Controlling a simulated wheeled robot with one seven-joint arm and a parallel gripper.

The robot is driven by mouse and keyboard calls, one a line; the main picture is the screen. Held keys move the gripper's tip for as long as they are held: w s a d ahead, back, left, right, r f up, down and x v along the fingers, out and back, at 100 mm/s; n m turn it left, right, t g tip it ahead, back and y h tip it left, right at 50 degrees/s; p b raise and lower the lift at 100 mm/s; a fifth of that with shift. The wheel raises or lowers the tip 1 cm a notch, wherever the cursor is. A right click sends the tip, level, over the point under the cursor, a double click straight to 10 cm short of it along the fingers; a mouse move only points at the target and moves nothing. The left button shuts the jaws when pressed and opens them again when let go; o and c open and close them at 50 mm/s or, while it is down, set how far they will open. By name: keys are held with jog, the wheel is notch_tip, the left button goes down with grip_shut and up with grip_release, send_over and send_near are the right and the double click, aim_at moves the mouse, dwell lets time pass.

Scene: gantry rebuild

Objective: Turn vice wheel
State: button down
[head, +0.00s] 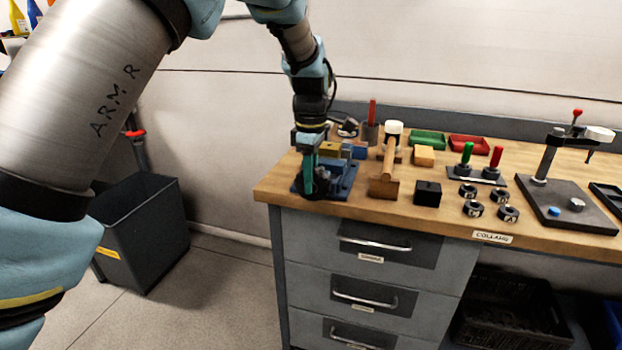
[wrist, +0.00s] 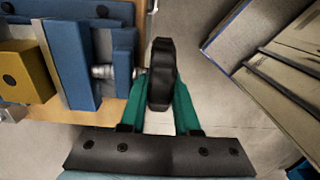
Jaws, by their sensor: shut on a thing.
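The blue vice (head: 340,178) stands at the left front corner of the wooden bench. In the wrist view its blue body (wrist: 70,62) fills the left side, with a yellow block (wrist: 27,70) between its jaws. The vice wheel (wrist: 162,75) is black and sits at the end of a short metal screw (wrist: 103,71). My gripper (head: 314,190) reaches down to the wheel at the bench edge. In the wrist view its green fingers (wrist: 160,108) are shut on the wheel, one on each side. The wheel's far side is hidden.
To the right of the vice are a wooden stand with a mallet (head: 384,185), a black block (head: 428,193), several collars (head: 473,208) and two levers (head: 480,170). A drill-like stand (head: 565,200) is farther right. A dark bin (head: 140,230) stands on the floor at left.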

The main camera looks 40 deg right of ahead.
jog(key=shift+w+g, duration=0.1)
jog(key=shift+g, duration=0.2)
jog(key=shift+w+a+f+g+h+b, duration=0.1)
jog(key=shift+w+g+h+b, duration=0.05)
jog(key=shift+g+h, duration=0.35)
jog(key=shift+w+a+g+h+b, duration=0.15)
jog(key=shift+g+h, duration=0.25)
jog(key=shift+g, duration=0.2)
jog(key=g+h, duration=0.2)
jog(key=g, duration=0.1)
jog(key=g+h, duration=0.1)
jog(key=shift+w+f+g+b, duration=0.1)
jog(key=shift+f+g+b, duration=0.2)
jog(key=shift+b, duration=0.1)
jog(key=g+h, duration=0.1)
jog(key=g, duration=0.1)
jog(key=g+h+b, duration=0.1)
jog(key=g+h, duration=0.1)
jog(key=shift+f+g, duration=0.3)
jog(key=shift+f, duration=0.05)
jog(key=g+h+b, duration=0.1)
jog(key=g+h, duration=0.1)
jog(key=g, duration=0.1)
jog(key=shift+f, duration=0.2)
jog(key=shift+g+h+b, duration=0.3)
jog(key=shift+g+b, duration=0.05)
jog(key=shift+g, duration=0.15)
jog(key=c, duration=0.9)
grip_release()
